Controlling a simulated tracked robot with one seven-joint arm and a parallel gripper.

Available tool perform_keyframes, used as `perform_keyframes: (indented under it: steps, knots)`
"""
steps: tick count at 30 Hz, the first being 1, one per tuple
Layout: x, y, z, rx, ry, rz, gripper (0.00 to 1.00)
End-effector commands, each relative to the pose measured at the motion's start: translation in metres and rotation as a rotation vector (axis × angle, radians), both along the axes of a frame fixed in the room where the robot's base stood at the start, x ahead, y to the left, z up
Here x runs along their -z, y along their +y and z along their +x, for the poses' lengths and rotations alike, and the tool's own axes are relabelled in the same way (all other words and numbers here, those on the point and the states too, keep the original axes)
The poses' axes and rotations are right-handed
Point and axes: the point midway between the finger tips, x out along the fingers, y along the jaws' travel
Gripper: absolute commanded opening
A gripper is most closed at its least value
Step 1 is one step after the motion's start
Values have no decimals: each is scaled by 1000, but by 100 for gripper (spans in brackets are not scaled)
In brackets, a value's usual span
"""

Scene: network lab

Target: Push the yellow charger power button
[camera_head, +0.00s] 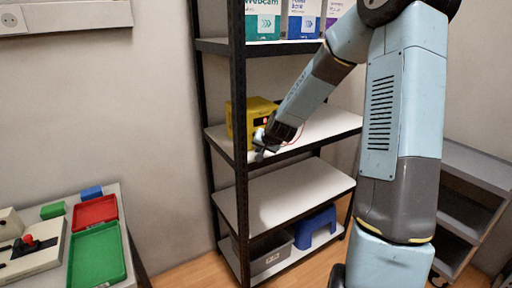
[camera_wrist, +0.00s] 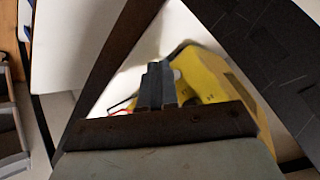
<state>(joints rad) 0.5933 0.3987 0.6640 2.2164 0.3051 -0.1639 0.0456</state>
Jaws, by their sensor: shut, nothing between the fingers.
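The yellow charger (camera_head: 256,112) stands on a middle white shelf of the black-framed rack, with a small red-orange light or display on its front. My arm reaches to it from the right. My gripper (camera_head: 262,150) is at the shelf's front edge, just in front of the charger's lower part. In the wrist view the charger (camera_wrist: 215,85) lies right behind and to the right of my shut fingers (camera_wrist: 157,75). A pale round spot shows on the charger beside the fingertips; I cannot tell whether it is the button or whether the fingers touch it. A red cable shows near the fingers.
The rack's black upright (camera_head: 239,150) stands just left of my gripper. Boxes (camera_head: 303,18) stand on the shelf above. A grey bin (camera_head: 268,256) and blue stool (camera_head: 316,228) are below. A table with red and green trays (camera_head: 97,255) is at left.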

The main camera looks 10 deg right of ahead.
Motion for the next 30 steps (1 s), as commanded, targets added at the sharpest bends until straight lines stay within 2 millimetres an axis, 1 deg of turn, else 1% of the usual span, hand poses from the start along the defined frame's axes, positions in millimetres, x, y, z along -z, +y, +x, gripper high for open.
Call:
perform_keyframes:
  steps: [8,24,30]
  knots:
    - [0,-2,-3,1,1,0,0]
    - [0,-15,-43,1,0,-1,0]
    - [0,-18,-55,1,1,0,0]
